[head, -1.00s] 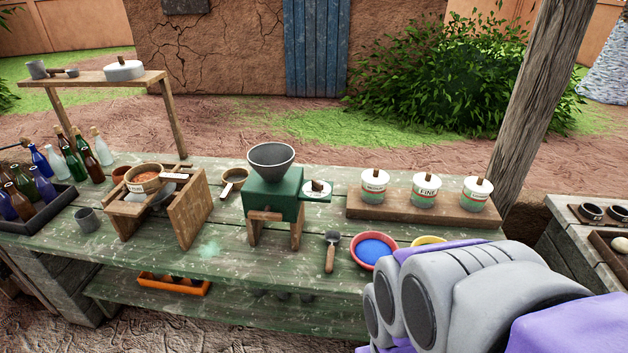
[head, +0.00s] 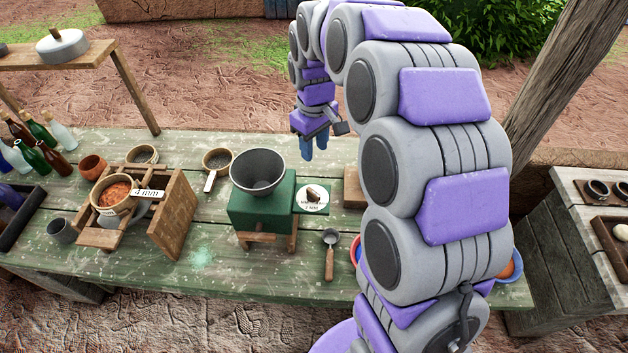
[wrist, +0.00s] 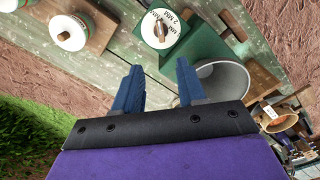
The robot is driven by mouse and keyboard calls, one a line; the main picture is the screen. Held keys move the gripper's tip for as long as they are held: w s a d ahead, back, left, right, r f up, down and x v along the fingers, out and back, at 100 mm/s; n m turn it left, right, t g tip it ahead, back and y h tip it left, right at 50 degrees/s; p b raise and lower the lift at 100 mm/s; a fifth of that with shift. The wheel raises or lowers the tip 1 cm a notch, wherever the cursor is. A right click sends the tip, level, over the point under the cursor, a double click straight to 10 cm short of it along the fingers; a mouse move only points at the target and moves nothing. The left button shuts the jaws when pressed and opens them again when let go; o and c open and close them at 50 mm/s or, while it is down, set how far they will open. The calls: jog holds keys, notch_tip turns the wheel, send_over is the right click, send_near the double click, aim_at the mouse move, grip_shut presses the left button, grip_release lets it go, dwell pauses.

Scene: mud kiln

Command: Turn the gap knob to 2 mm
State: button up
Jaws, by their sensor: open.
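The gap knob (head: 313,193) is a brown grip on a round white dial (head: 312,202) with small lettering, on a bracket at the right side of the green grinder (head: 262,212). "2 MM" shows on the dial; I cannot tell exactly where the knob points. In the wrist view the knob (wrist: 160,31) stands upright on the dial, ahead of the fingers. My gripper (head: 308,152) is open and empty, above and behind the knob, with its blue fingers pointing down. Its two fingers (wrist: 157,88) are spread apart in the wrist view and touch nothing.
A grey hopper (head: 258,170) sits on the grinder. A scoop (head: 330,252) lies at the bench front. A sieve labelled 4 mm (head: 115,193) stands on a wooden frame at left. Lidded jars (wrist: 70,32) stand right of the grinder. A wooden post (head: 565,80) is at right.

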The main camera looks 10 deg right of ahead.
aim_at(312, 191)
jog(key=f, duration=0.5)
jog(key=f+b, duration=0.1)
jog(key=f, duration=1.1)
jog(key=shift+w+a+f, duration=0.25)
jog(key=shift+a, duration=0.1)
jog(key=shift+d, duration=0.15)
grip_shut()
